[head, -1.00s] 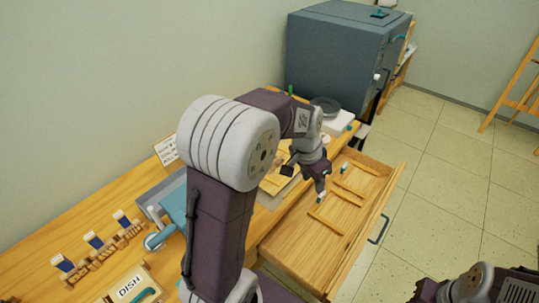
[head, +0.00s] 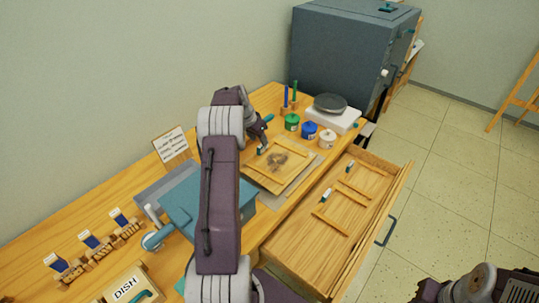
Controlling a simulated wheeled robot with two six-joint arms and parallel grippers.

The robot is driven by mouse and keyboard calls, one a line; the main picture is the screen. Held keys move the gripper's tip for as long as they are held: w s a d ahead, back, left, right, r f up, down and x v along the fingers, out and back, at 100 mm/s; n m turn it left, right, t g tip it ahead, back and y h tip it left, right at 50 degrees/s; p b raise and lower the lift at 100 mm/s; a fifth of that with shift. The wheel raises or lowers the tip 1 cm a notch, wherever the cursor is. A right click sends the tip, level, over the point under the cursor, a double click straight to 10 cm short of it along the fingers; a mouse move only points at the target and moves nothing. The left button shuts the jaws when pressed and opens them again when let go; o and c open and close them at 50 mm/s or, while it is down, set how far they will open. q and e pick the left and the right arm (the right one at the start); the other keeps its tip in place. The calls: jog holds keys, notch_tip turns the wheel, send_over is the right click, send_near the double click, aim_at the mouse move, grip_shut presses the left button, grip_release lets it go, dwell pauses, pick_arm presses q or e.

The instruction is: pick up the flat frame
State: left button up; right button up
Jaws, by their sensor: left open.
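The flat frame, made of light wooden bars (head: 262,178), lies on a grey sheet on the wooden table, with a brown blotch inside it. My left gripper (head: 263,147) is open and empty above the table at the frame's far left corner. Whether it touches the frame I cannot tell. Part of the frame's left side is hidden behind the gripper. Of my right arm only a part shows at the lower right, and its fingers are out of view.
An open drawer (head: 330,258) with wooden dividers juts out at the front right. Green (head: 292,122), blue (head: 309,131) and white (head: 327,140) jars stand behind the frame. A teal box (head: 185,197) is to the left. A white device with a round plate (head: 341,117) stands at the back.

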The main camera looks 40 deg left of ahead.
pick_arm(q)
jog(key=x, duration=0.4)
jog(key=shift+d+f, duration=0.15)
jog(key=shift+d, duration=0.25)
jog(key=shift+w+a+f, duration=0.1)
jog(key=shift+w+f, duration=0.15)
jog(key=shift+f, duration=0.15)
jog(key=shift+r, duration=0.1)
jog(key=c, duration=0.3)
grip_shut()
